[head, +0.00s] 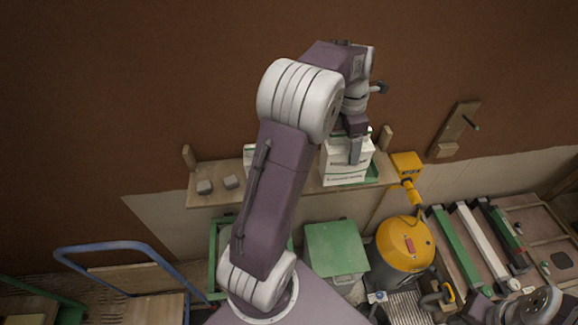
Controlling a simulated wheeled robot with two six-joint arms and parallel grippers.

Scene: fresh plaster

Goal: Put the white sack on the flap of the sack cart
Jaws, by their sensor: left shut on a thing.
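The white sack (338,175), a boxy white pack with green print, is at the right part of a wooden shelf on the wall. My left gripper (356,152) reaches down over it from above and is shut on its upper part. Whether the sack touches the shelf is unclear. A cart with a blue tubular frame (100,246) and wooden boards (150,308) stands at the lower left; it looks like the sack cart. Its flap cannot be made out for certain. My right gripper is not in view.
The wooden shelf (205,200) also holds two grey blocks (230,181) and a white pack partly hidden by my left arm. Below are a green box (335,248) and a yellow vacuum (402,243). Long levels (475,236) lie at right.

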